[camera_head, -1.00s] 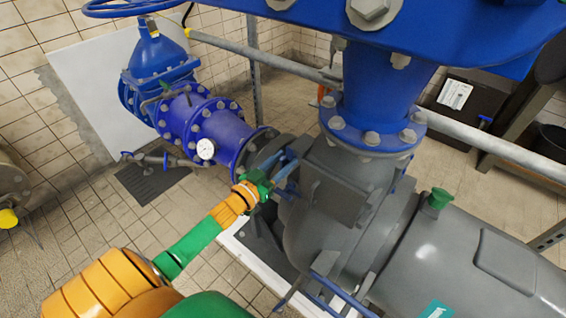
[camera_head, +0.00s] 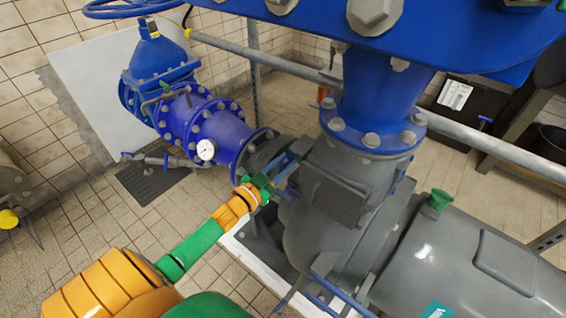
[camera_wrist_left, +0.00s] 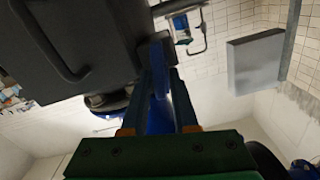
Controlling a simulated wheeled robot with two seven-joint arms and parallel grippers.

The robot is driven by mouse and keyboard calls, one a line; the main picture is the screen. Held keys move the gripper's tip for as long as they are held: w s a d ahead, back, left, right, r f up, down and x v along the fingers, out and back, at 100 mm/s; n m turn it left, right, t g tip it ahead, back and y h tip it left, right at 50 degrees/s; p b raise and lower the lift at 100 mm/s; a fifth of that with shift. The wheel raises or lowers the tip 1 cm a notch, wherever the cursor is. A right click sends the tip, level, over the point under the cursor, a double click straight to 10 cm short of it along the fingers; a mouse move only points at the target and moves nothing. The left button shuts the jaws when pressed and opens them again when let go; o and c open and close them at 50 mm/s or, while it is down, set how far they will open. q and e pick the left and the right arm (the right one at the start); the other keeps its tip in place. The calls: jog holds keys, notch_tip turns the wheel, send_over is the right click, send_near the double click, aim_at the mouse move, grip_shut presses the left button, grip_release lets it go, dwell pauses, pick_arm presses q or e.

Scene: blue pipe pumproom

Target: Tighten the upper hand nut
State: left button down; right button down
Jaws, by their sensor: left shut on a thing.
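My left arm, orange and green, reaches in from the lower left in the head view. Its gripper (camera_head: 284,172) is at the near side of the grey pump housing (camera_head: 345,185). In the left wrist view the two fingers (camera_wrist_left: 160,108) are shut on a narrow blue part, the upper hand nut (camera_wrist_left: 158,78), beside a dark grey cover. In the head view the nut is small and partly hidden by the gripper, and its exact turn is hard to tell. My right gripper is not in view.
A large blue flange (camera_head: 430,30) hangs above the pump. A blue rod and clamp (camera_head: 345,297) sit lower on the housing. Tiled floor is open at left.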

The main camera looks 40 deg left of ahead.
pick_arm(q)
jog(key=m, duration=0.3)
jog(key=shift+d+f+m, duration=0.1)
jog(key=shift+d+m, duration=0.15)
jog(key=shift+m, duration=0.15)
jog(key=m, duration=0.4)
jog(key=f+m+b, duration=0.1)
jog(key=m, duration=0.2)
jog(key=shift+d, duration=0.35)
jog(key=shift+f+m+b, duration=0.2)
jog(key=shift+m+b, duration=0.5)
jog(key=shift+m, duration=1.6)
jog(key=c, duration=0.9)
grip_release()
